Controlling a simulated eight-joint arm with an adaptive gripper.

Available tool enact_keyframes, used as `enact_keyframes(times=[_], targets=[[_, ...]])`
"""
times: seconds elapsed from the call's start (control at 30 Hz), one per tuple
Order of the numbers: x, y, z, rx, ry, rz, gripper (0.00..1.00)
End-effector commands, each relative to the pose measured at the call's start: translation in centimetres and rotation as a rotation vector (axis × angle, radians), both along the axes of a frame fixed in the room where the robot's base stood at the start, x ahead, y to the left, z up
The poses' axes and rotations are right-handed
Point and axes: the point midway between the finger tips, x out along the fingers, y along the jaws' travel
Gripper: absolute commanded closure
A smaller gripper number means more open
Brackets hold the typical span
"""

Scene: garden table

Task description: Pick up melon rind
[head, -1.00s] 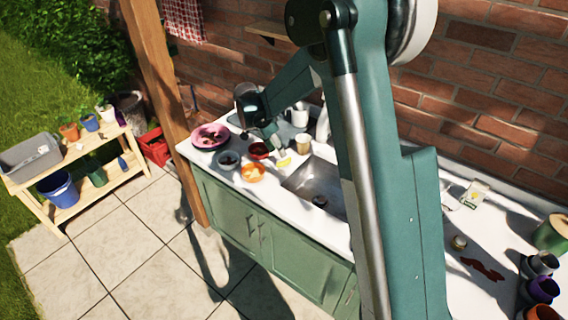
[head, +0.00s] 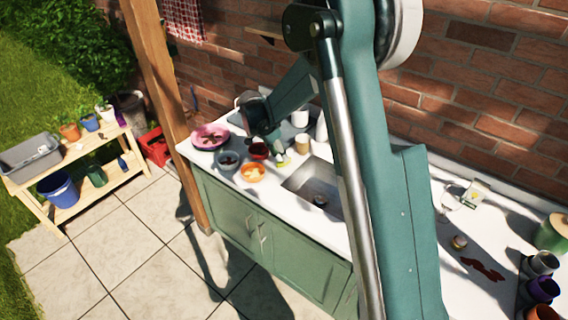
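A small yellow-green piece, which looks like the melon rind (head: 285,164), lies on the white counter (head: 225,181) between the orange bowl and the sink. My gripper (head: 280,157) points down right at it and hides part of it. I cannot tell whether the fingers touch it, or whether they are open or shut, because they are small and dark here.
An orange bowl (head: 252,173), a grey-blue bowl (head: 228,160), a dark red bowl (head: 259,150) and a pink plate (head: 209,136) crowd the left. A tan cup (head: 302,145) stands behind right. The sink (head: 314,181) is open to the right.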

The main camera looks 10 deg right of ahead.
Motion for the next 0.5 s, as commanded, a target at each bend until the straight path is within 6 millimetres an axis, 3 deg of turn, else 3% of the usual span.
enact_keyframes(times=[0.3, 0.5], targets=[[0.6, -1.1, -3.1, 0.000, 0.000, -0.001, 0.70], [0.7, -1.4, -4.0, 0.000, 0.000, 0.000, 0.70]])
